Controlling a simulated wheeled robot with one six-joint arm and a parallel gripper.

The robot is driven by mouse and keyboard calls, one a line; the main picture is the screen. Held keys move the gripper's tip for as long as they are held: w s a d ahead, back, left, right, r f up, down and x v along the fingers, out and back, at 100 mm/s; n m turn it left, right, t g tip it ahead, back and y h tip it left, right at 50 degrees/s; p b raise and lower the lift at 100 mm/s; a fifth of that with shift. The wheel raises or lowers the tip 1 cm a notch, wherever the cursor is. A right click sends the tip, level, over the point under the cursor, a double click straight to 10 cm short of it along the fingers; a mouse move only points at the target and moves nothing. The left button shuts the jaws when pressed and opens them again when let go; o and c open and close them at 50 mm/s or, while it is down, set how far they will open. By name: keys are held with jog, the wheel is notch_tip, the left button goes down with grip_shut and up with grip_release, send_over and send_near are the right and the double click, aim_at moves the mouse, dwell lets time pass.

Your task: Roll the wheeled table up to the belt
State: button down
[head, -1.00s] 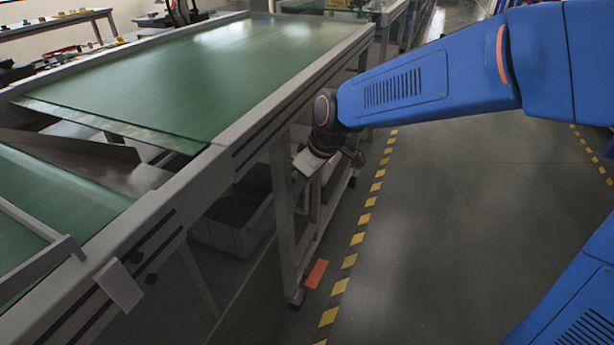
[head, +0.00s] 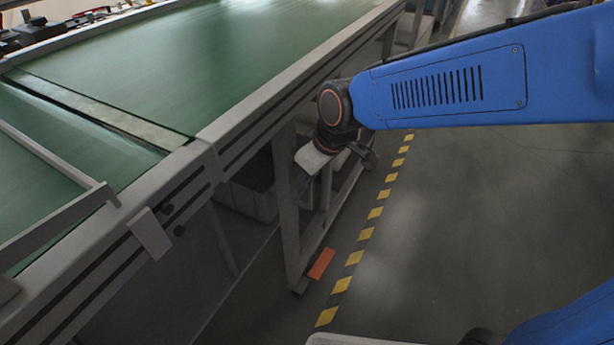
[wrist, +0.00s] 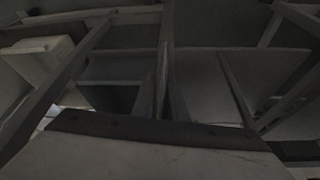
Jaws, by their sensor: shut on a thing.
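The wheeled table (head: 240,50) has a long green top in a grey frame and fills the upper middle of the head view. The belt (head: 38,192), also green in a grey frame, lies at the lower left. Their side rails meet or nearly meet at the near corner; a narrow dark slot and a pale strip show between the green surfaces. My gripper (head: 335,155) is low beside the table's near side, by its leg, shut on part of the table. The exact grip is hidden.
An orange piece (head: 321,263) is at the foot of the table's leg. A grey bin (head: 250,198) stands underneath. A plate (head: 149,234) juts from the belt's side rail.

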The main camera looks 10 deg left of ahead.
jog(key=c, duration=1.8)
grip_release()
jog(key=shift+o, duration=0.2)
jog(key=v, duration=1.7)
jog(key=shift+r, duration=0.25)
jog(key=d+f+m+t+h, duration=0.1)
jog(key=d+f+m, duration=0.15)
jog(key=d, duration=0.55)
jog(key=d+f+m+t+h, duration=0.1)
jog(key=d+m, duration=0.2)
jog(key=d, duration=0.6)
jog(key=s+d+f+m+h, duration=0.1)
jog(key=s+d+f+m, duration=0.2)
jog(key=d, duration=0.4)
jog(key=s+d+f+m+h, duration=0.1)
jog(key=s+d+f+m, duration=0.2)
jog(key=s+d+f, duration=0.2)
jog(key=shift+s+d+f, duration=0.2)
jog(key=shift+s+d, duration=0.4)
jog(key=shift+d, duration=0.55)
